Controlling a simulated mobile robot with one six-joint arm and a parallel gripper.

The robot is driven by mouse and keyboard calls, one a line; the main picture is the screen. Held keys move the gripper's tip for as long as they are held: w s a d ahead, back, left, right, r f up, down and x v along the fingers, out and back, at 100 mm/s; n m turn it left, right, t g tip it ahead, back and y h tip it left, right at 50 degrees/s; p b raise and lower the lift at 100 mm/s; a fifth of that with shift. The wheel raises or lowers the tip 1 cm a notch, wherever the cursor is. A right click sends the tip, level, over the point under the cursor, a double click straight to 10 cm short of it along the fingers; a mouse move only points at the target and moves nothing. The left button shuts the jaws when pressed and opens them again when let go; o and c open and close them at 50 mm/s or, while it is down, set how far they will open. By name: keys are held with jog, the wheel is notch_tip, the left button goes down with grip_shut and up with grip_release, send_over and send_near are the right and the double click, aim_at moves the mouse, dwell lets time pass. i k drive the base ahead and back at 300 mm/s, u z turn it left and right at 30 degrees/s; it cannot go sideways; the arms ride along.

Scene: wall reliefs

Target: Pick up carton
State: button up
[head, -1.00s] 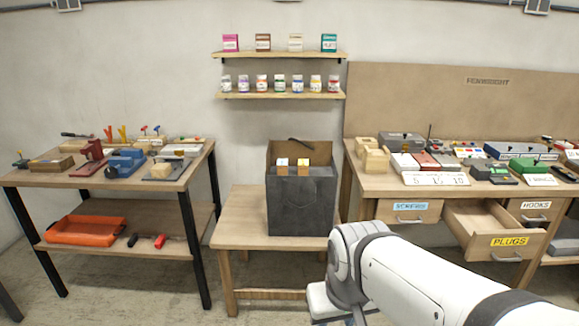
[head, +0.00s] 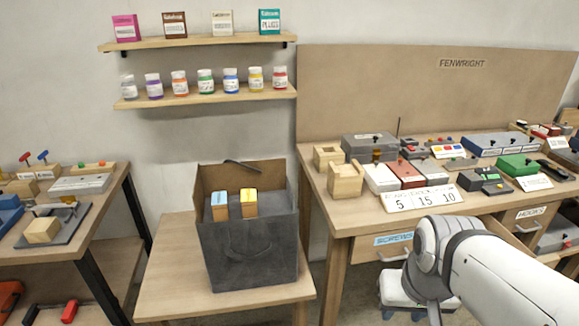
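Several small cartons stand on the upper wall shelf: a magenta carton (head: 126,28), a brown carton (head: 175,25), a cream carton (head: 222,23) and a teal carton (head: 270,22) labelled PLUGS. Two more small boxes, one blue-topped (head: 219,206) and one yellow-topped (head: 249,204), show at the mouth of a dark grey bag (head: 250,255). I cannot tell which carton the task names. My white arm reaches in from the lower right, in front of the right workbench and well below the shelf. My gripper is not visible in the head view.
Jars stand on the lower shelf (head: 205,97). The bag stands on a low wooden table (head: 175,265) whose left part is bare. A cluttered workbench (head: 335,215) with drawers is on the right; another tool-covered bench (head: 120,185) is on the left.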

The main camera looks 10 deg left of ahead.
aim_at(248, 207)
jog(key=u, duration=0.4)
jog(key=i, duration=1.05)
jog(key=u, duration=0.75)
